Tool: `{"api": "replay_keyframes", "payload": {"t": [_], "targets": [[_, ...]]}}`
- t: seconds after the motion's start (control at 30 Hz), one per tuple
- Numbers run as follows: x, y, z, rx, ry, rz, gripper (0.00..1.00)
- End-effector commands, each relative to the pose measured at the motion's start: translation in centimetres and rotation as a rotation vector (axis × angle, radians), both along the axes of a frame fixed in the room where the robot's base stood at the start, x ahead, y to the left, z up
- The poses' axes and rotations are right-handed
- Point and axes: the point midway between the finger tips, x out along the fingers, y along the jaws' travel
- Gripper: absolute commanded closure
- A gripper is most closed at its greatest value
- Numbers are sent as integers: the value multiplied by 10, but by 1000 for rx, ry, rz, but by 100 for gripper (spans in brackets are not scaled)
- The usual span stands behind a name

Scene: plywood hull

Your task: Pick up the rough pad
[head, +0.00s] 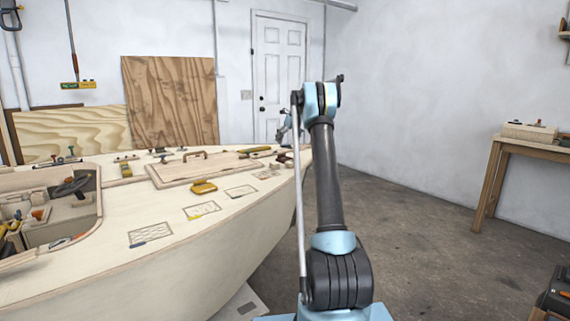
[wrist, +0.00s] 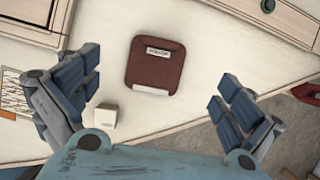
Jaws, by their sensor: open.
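A dark reddish-brown pad (wrist: 156,66) with a small printed label and a pale strip at its lower edge lies flat on the pale wooden deck in the wrist view. It looks like the rough pad. My gripper (wrist: 158,88) is open, with one blue-grey finger on each side of the pad, and nothing is between the fingers but the view of it. The pad and fingers look apart. In the head view my gripper (head: 286,124) is partly hidden behind my arm, over the far right edge of the hull, and I cannot make out the pad there.
A small cream block (wrist: 106,116) sits beside the left finger. The plywood hull deck (head: 165,220) carries several tools, marked rectangles and a hatch panel (head: 190,170). The deck edge drops to the floor (head: 420,225) on the right. A wooden bench (head: 530,148) stands far right.

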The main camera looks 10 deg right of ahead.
Motion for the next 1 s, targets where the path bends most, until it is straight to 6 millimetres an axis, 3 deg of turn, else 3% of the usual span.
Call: {"api": "replay_keyframes", "payload": {"t": [0.2,0.57,1.0], "targets": [[11,7,-33,0,0,1,0],[18,12,-53,0,0,1,0],[33,23,-95,0,0,1,0]]}}
